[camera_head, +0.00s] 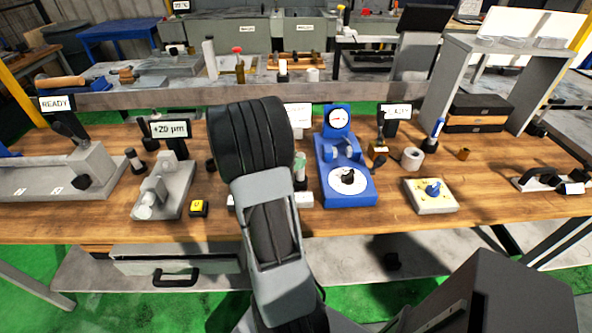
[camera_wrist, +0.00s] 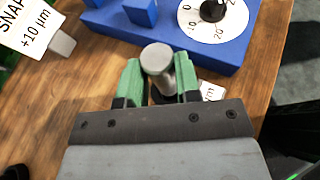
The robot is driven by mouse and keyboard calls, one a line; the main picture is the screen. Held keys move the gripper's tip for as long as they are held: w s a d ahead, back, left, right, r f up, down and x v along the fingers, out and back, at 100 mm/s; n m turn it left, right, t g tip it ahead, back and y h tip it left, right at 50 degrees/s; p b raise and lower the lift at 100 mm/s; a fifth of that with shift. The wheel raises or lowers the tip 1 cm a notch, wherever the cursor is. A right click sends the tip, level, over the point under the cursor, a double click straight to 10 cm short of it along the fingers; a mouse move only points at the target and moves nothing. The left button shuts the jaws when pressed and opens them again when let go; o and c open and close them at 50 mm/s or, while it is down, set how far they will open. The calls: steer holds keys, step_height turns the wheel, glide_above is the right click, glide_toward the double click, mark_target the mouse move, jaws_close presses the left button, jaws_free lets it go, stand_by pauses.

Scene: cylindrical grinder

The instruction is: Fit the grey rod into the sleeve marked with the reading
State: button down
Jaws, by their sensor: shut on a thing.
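My gripper (camera_wrist: 160,80) has green fingers shut on the grey rod (camera_wrist: 157,58), whose round end faces the wrist camera. In the head view my gripper (camera_head: 300,172) is partly hidden behind my arm, just left of the blue gauge. A display (camera_head: 169,129) reads +20 µm above a grey bench device (camera_head: 165,188). In the wrist view a label (camera_wrist: 31,35) reading SNAP +10 µm stands at upper left. A second label (camera_wrist: 211,91), ending in "m", is mostly hidden behind my right finger. I cannot make out any sleeve opening.
The blue gauge (camera_head: 345,183), with an upright dial and a round white scale, stands close to my gripper. A yellow button box (camera_head: 199,208) is left of my arm. A pale block with a blue knob (camera_head: 432,190) is to the right. A READY sign (camera_head: 57,104) stands far left.

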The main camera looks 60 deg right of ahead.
mark_target(300, 175)
steer(key=shift+f, duration=1.85)
steer(key=c, duration=1)
jaws_free()
steer(key=shift+s, duration=0.1)
steer(key=shift+c, duration=0.2)
steer(key=shift+o, duration=1.1)
